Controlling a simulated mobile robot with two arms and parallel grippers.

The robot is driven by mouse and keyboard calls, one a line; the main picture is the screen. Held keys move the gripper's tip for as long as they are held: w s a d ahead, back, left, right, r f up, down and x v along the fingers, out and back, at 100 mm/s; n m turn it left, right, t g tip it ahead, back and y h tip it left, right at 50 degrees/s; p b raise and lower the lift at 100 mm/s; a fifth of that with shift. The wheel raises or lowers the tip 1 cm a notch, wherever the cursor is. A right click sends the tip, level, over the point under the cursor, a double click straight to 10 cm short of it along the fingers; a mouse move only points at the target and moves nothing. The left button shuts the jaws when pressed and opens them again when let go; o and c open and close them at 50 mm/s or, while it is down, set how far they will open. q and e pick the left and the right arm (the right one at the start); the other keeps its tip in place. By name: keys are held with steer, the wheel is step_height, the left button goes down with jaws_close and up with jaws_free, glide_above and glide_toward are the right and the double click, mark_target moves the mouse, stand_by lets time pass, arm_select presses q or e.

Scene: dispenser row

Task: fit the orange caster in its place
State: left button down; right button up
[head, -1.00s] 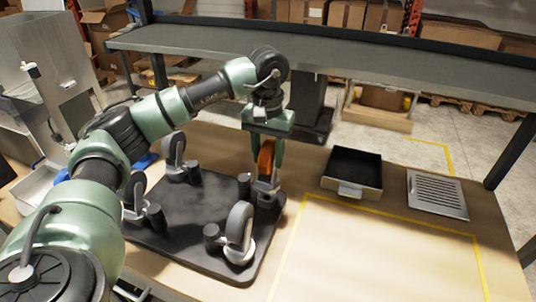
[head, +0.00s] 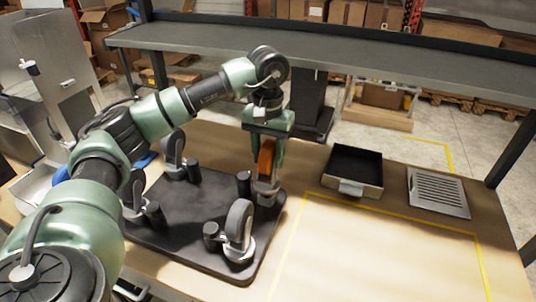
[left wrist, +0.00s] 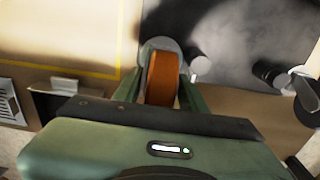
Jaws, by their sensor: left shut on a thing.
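The orange caster (head: 266,158) is an orange wheel in a grey fork, held upright at the far right corner of the dark base plate (head: 190,225). My left gripper (head: 266,165) is shut on it from above, one finger on each side. The left wrist view also shows the orange wheel (left wrist: 162,78) between the green fingers (left wrist: 160,92). The caster's lower end is at a black socket near the plate corner; I cannot tell whether it is seated. Several grey-wheeled casters, such as the front one (head: 239,230), stand at the plate's other places. My right gripper is not in view.
A black open tray (head: 352,170) and a slotted metal plate (head: 437,192) lie on the table at right. Yellow tape (head: 390,213) marks a clear area beside the base plate. A grey shelf (head: 330,60) runs behind the arm.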

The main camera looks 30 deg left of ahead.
arm_select(q)
steer(key=shift+f+b, duration=1)
steer(key=shift+f, duration=0.4)
steer(key=c, duration=0.7)
jaws_free()
steer(key=shift+r, duration=0.1)
